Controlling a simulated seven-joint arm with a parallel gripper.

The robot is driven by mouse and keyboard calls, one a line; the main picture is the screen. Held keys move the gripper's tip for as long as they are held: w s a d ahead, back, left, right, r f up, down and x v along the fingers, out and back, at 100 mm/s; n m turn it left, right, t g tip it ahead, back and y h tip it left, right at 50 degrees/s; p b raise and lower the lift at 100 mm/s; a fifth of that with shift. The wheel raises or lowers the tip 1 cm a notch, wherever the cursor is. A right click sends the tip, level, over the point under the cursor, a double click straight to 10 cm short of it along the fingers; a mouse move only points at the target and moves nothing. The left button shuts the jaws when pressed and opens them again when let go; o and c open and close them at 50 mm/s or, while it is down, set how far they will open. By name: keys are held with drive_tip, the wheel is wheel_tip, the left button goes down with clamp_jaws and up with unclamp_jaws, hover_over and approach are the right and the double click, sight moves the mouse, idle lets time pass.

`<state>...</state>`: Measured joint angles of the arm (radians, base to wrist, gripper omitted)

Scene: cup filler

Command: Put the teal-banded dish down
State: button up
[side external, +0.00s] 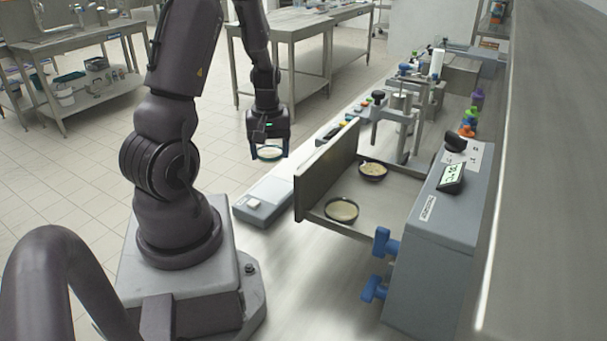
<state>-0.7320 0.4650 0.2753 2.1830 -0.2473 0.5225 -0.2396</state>
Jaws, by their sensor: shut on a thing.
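My gripper (269,146) points downward left of the metal drawer, above the grey-topped box. It is shut on a small round dish (269,153) with a teal band and a pale filling. The dish looks level and hangs in the air; its far side is partly hidden by the fingers.
An open metal tray-like drawer (322,178) with a raised left wall holds two dark dishes, one nearer (341,209) and one farther (373,170). A grey machine (443,215) with blue knobs stands at the right. A low grey box (264,199) lies left of the drawer.

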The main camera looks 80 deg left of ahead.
wheel_tip(320, 180, up, 24)
drive_tip(key=m, duration=1)
hover_over(356, 195)
wheel_tip(356, 195, down, 18)
drive_tip(key=shift+a+f, duration=0.1)
drive_tip(key=shift+f, duration=2.55)
drive_tip(key=shift+f, duration=0.15)
drive_tip(key=o, duration=0.6)
